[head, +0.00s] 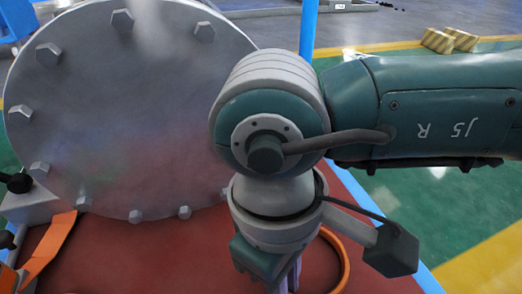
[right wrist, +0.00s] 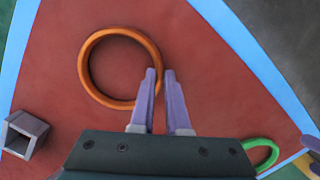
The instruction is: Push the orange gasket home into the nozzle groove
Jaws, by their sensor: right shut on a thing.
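The orange gasket (right wrist: 85,64) is a ring over the red surface in the right wrist view. Its right-hand edge runs between the fingers of my right gripper (right wrist: 160,72), which is shut on it. In the head view, part of the orange gasket (head: 343,258) shows beside my right gripper (head: 287,283), whose fingertips are cut off by the bottom edge. A large grey bolted flange (head: 125,100) stands at left in the head view. I cannot make out the nozzle groove in either view. My left gripper is not in view.
The red surface (right wrist: 215,95) has a blue border (right wrist: 240,40). A grey square hollow block (right wrist: 22,135) and a green ring (right wrist: 262,152) lie on either side of my right gripper. An orange angled piece (head: 50,245) is at lower left in the head view.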

